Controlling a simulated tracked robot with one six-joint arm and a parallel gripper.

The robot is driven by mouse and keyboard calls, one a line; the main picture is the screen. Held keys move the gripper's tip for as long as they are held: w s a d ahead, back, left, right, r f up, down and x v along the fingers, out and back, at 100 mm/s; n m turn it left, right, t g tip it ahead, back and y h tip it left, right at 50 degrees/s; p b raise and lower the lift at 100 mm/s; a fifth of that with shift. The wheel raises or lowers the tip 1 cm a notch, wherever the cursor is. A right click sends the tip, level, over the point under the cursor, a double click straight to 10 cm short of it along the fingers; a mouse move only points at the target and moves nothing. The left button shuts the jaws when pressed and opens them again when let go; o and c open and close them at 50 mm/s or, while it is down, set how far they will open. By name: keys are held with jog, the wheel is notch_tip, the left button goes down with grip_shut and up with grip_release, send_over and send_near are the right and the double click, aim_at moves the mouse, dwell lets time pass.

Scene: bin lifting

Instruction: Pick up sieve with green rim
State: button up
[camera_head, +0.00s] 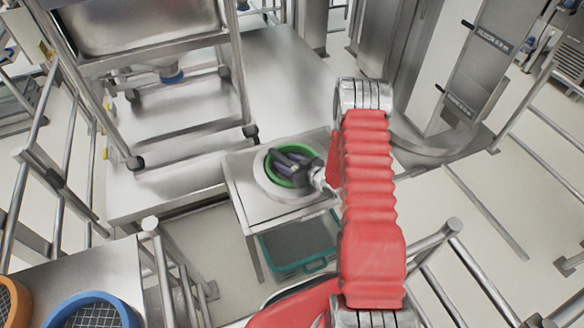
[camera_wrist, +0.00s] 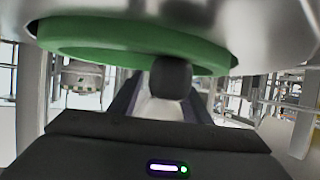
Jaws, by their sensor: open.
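The sieve with the green rim (camera_head: 311,153) sits on a small metal table in the head view, seemingly within a round metal ring or holder. My gripper (camera_head: 284,163) is dark and lies over the sieve, hiding part of its inside. It is open, and no object shows held in it. In the wrist view the green rim (camera_wrist: 130,42) fills the upper part, very close, with shiny metal around it. A dark rounded gripper part (camera_wrist: 171,78) stands just under or in front of the rim. Whether it touches the rim I cannot tell.
The small metal table (camera_head: 238,180) stands beside a larger metal platform. A teal crate (camera_head: 300,262) lies below it. A blue-rimmed sieve (camera_head: 92,299) and an orange-rimmed sieve (camera_head: 20,296) sit on a surface at bottom left. A metal trolley (camera_head: 243,75) and railings stand around.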

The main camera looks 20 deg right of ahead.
jog(key=shift+c, duration=0.6)
grip_shut()
jog(key=shift+r, duration=0.2)
jog(key=shift+r, duration=4.85)
